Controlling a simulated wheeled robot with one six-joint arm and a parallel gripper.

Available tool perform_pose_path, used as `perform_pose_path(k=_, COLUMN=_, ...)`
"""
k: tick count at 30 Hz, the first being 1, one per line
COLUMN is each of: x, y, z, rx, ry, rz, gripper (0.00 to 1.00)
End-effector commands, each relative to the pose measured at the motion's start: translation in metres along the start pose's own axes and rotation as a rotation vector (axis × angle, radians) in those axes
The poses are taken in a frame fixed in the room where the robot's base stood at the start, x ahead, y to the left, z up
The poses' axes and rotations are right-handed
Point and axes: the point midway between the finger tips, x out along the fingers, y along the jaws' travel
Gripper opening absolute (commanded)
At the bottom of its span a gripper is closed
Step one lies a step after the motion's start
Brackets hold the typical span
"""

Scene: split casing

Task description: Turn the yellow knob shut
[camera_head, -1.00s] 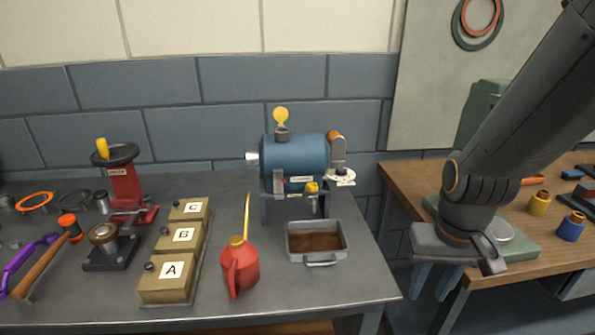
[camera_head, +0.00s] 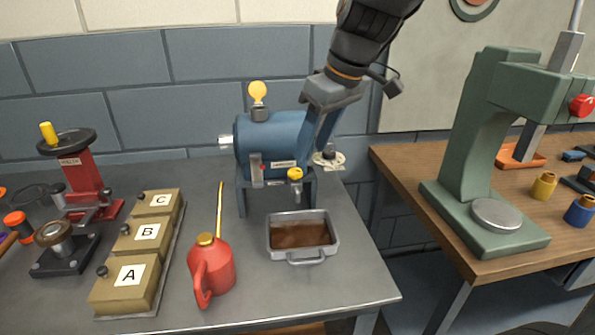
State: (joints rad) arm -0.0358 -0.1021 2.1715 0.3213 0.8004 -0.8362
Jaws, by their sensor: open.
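The yellow knob (camera_head: 295,173) sits on a small tap under the right front of the blue casing (camera_head: 272,140). The tap's spout (camera_head: 296,193) points down toward the grey drain pan (camera_head: 327,235), which holds brown liquid. My gripper (camera_head: 318,144) is open and empty, with its blue fingers pointing down at the casing's right end. I cannot tell whether the fingers touch the casing.
A red oil can (camera_head: 212,272) with a tall spout stands left of the pan. Boxes marked A (camera_head: 128,280), B and C stand farther left, near a red stand (camera_head: 82,180). A green press (camera_head: 470,150) stands on the wooden bench (camera_head: 410,165) at right.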

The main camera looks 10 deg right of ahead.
Motion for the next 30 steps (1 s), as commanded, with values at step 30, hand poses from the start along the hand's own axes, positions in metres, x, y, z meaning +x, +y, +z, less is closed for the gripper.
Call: perform_pose_path(k=30, x=0.071, y=-0.002, z=-0.011, rx=-0.043, ry=0.019, rz=-0.006, gripper=0.41)
